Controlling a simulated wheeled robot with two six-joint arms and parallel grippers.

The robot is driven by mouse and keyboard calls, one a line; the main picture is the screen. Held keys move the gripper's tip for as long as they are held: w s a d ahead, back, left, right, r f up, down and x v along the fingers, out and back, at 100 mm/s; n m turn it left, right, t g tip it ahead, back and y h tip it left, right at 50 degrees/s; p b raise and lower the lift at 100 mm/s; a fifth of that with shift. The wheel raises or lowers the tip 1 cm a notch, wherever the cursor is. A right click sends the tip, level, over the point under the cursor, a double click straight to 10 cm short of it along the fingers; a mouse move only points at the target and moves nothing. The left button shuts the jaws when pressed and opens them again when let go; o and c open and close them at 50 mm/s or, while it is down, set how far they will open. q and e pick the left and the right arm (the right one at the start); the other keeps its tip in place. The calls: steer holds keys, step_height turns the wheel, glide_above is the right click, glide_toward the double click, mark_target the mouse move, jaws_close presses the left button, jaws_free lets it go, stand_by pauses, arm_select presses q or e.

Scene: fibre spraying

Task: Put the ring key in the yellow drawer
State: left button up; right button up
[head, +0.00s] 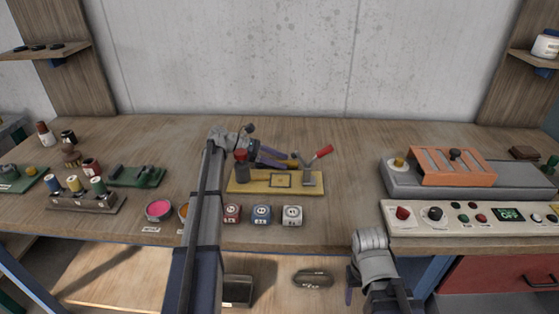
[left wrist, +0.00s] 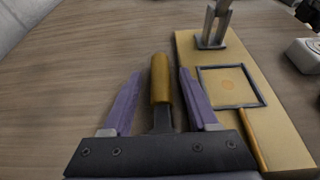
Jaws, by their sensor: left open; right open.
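I cannot make out a ring key or a yellow drawer in either view. My left gripper (head: 284,160) is open over the back of the yellow board (head: 240,186) on the bench. In the left wrist view, the open purple fingers of my left gripper (left wrist: 160,76) stand on either side of a yellow-brown handle (left wrist: 160,82) with a dark shaft. I cannot tell whether they touch it. The handle's lower end is hidden behind the gripper body. My right gripper (head: 350,287) is open and empty, low in front of the bench edge, partly hidden by its wrist.
Labelled cubes (head: 261,214) line up in front. A control panel (head: 460,222) and an orange-topped unit (head: 455,165) are at right. A red drawer (head: 495,278) is below. Bare bench lies behind the board.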

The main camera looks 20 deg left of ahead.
arm_select(q)
steer(key=shift+r, duration=0.25)
steer(key=p+v, duration=0.4)
steer(key=v, duration=0.7)
steer(key=shift+a+p, duration=0.15)
steer(key=shift+p, duration=0.2)
arm_select(e)
step_height(320, 180, up, 5)
steer(key=shift+f, duration=0.1)
arm_select(q)
steer(key=shift+s+a+r, duration=0.1)
steer(key=shift+a, duration=0.2)
arm_select(e)
steer(key=shift+c, duration=0.3)
